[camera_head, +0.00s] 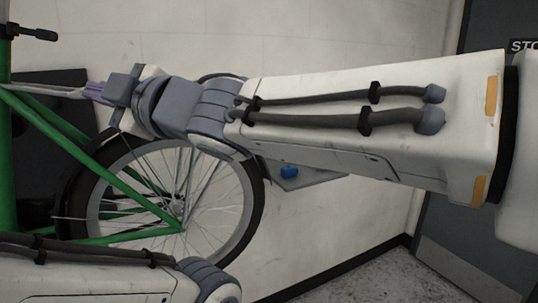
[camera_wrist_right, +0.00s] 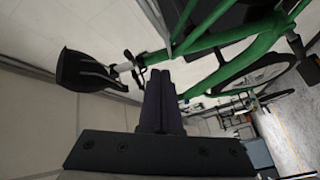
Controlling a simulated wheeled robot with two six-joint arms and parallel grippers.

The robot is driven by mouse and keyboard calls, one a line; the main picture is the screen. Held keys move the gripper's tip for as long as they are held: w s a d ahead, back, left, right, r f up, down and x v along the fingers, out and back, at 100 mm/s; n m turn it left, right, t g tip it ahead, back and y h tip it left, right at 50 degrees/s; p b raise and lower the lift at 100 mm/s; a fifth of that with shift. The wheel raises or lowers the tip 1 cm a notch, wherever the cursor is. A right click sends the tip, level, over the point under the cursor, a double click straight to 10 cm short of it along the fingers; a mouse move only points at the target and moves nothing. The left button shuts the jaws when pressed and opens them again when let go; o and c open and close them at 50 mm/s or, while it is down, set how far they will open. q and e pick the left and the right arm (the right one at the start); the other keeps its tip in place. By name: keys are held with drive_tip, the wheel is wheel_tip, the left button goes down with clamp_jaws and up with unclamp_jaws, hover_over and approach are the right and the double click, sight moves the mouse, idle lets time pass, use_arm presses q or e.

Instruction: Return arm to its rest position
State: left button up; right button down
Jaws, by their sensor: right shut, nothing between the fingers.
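My right arm (camera_head: 370,125) reaches across the head view from the right side toward the left. Its gripper (camera_head: 88,92) is shut and empty, beside the green bike frame (camera_head: 100,160). In the right wrist view the two dark fingers (camera_wrist_right: 160,95) are pressed together with nothing between them. The green bike frame (camera_wrist_right: 215,40) shows beyond the fingers there. Part of my left arm (camera_head: 90,280) lies along the bottom left of the head view. Its gripper is out of frame.
A bike wheel (camera_head: 225,205) with a dark tyre stands below my right arm. A blue round thing (camera_head: 289,171) sits on a small grey surface behind the arm. A black saddle (camera_wrist_right: 83,70) shows in the right wrist view. A dark door (camera_head: 470,240) is at the right.

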drive_tip(key=w+d+f+m+h, duration=0.1)
drive_tip(key=d+f+m+h, duration=0.6)
drive_tip(key=f, duration=0.6)
drive_tip(key=d+f+m+h, duration=0.4)
drive_tip(key=d+f, duration=0.4)
drive_tip(key=f, duration=0.4)
drive_tip(key=s+d+f+m+g+h, duration=0.5)
drive_tip(key=s+d+f+g, duration=0.3)
drive_tip(key=s+d+f, duration=0.5)
drive_tip(key=s+f, duration=0.2)
drive_tip(key=s, duration=0.2)
drive_tip(key=shift+s+d+f+m+g, duration=0.25)
drive_tip(key=shift+s+d+m+g, duration=0.05)
drive_tip(key=shift+s, duration=0.1)
